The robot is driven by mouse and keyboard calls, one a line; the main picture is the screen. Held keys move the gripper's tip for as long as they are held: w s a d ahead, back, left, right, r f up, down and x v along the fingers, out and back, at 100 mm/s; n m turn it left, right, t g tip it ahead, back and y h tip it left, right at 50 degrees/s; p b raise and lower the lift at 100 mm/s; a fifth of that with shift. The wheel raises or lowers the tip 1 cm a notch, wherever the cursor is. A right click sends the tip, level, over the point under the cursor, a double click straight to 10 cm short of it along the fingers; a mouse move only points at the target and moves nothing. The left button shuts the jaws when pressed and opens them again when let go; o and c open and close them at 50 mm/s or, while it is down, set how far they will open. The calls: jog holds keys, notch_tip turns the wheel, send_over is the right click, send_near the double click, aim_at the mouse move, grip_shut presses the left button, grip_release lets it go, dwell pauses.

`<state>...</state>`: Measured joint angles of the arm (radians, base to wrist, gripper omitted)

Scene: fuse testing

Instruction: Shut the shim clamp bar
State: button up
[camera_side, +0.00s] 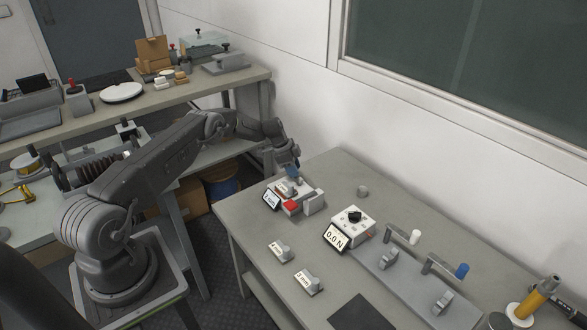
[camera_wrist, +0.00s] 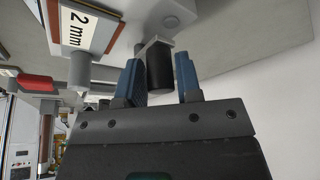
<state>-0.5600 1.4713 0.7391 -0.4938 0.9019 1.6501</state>
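My gripper (camera_wrist: 160,78) points down over a small fixture (camera_side: 313,203) at the back left corner of the right-hand table. It also shows in the side view (camera_side: 291,168). Its two blue fingers are apart, one on each side of a black cylindrical handle (camera_wrist: 159,68). The handle is joined to a grey angled bar (camera_wrist: 154,43), which looks like the shim clamp bar. A narrow gap shows between handle and right finger; I cannot tell if the left finger touches. The bar is too small and hidden by my gripper in the side view.
A "2 mm" plate (camera_wrist: 80,29) and a red part (camera_wrist: 36,83) are close beside the fingers. Two labelled blocks (camera_side: 280,250) (camera_side: 307,283) and a force meter (camera_side: 336,237) stand nearer the front. Table space between them is clear.

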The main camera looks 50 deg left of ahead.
jog(key=c, duration=0.5)
jog(key=shift+c, duration=0.2)
jog(key=n, duration=0.2)
jog(key=s+n+y, duration=0.1)
jog(key=n, duration=0.1)
jog(key=shift+s+d+t, duration=0.15)
jog(key=shift+s+t, duration=0.05)
jog(key=shift+t, duration=0.2)
jog(key=n, duration=0.1)
jog(key=n+y, duration=0.1)
jog(key=s+n, duration=0.1)
jog(key=n, duration=0.1)
jog(key=shift+d+y, duration=0.3)
jog(key=shift+y, duration=0.1)
jog(key=n, duration=0.1)
jog(key=n+y, duration=0.1)
jog(key=n, duration=0.1)
jog(key=d+n, duration=0.1)
jog(key=shift+s+y, duration=0.35)
jog(key=shift+y, duration=0.05)
jog(key=shift+s+d+n+g+y, duration=0.1)
jog(key=shift+d+n+y, duration=0.2)
jog(key=shift+n, duration=0.65)
jog(key=shift+s+d+n+g+y, duration=0.1)
jog(key=shift+d+n+y, duration=0.2)
jog(key=shift+n, duration=0.7)
jog(key=shift+d+n+g+y, duration=0.1)
jog(key=shift+d+n+y, duration=0.2)
jog(key=shift+n, duration=0.65)
jog(key=o, duration=0.9)
